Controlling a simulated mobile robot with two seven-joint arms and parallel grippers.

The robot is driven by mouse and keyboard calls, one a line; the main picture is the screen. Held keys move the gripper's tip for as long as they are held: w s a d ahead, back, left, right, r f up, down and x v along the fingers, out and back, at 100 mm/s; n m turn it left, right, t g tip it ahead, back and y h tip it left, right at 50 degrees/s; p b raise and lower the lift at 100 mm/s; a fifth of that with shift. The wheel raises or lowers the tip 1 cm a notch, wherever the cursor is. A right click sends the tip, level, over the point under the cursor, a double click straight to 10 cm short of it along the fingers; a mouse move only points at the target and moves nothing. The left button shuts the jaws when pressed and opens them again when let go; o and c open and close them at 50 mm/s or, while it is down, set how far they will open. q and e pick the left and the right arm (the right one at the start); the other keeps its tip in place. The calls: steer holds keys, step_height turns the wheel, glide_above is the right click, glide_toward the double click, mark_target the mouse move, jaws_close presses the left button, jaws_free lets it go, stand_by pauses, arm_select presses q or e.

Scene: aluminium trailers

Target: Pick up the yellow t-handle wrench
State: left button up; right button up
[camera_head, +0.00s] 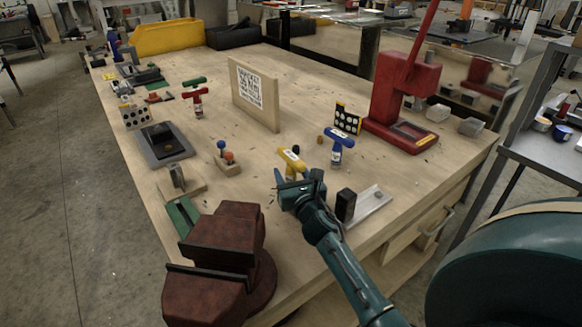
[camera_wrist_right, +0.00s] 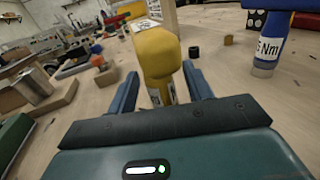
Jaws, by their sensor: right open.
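The yellow t-handle wrench (camera_head: 292,159) stands upright on the wooden workbench in the head view. In the right wrist view its yellow handle (camera_wrist_right: 158,52) is close and central, with its shaft between my fingers. My right gripper (camera_head: 288,180) is open around the wrench from the near side; it also shows in the right wrist view (camera_wrist_right: 160,90). I cannot tell whether a finger touches the shaft. The lower end of the wrench is hidden by my gripper. My left gripper is not in view.
A blue t-handle wrench (camera_head: 339,145) stands close to the right, and a red one (camera_head: 196,99) farther back left. A red vise (camera_head: 221,258) is at the near left. A black block on a metal plate (camera_head: 375,203) lies beside my right arm. A red press (camera_head: 400,110) stands behind.

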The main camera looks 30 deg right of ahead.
steer(key=shift+c, duration=0.3)
jaws_close()
stand_by(0.3)
